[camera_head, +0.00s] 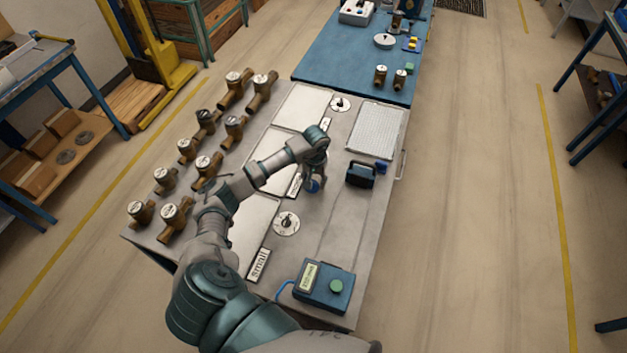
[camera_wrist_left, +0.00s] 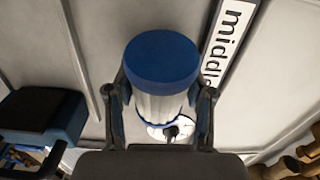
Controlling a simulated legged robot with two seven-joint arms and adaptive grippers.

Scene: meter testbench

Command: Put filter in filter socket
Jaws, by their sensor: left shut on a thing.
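The filter (camera_wrist_left: 161,65) is a white ribbed cylinder with a blue cap. My left gripper (camera_wrist_left: 161,112) is shut on its sides. In the head view the left gripper (camera_head: 315,178) is over the bench right of the middle label (camera_head: 295,186), with the filter's blue end (camera_head: 313,186) just below it. In the wrist view a round white fitting with a dark centre (camera_wrist_left: 172,131) shows partly behind the filter. Similar round fittings lie near the small label (camera_head: 286,223) and at the bench's far end (camera_head: 340,103). I cannot tell which is the filter socket. My right gripper is not in view.
A dark blue block with a black top (camera_head: 360,174) stands right of the gripper. A blue box with a green button (camera_head: 325,286) is at the near end. Several brass meters (camera_head: 207,165) line the left side. A grey ribbed tray (camera_head: 376,130) lies at the far right.

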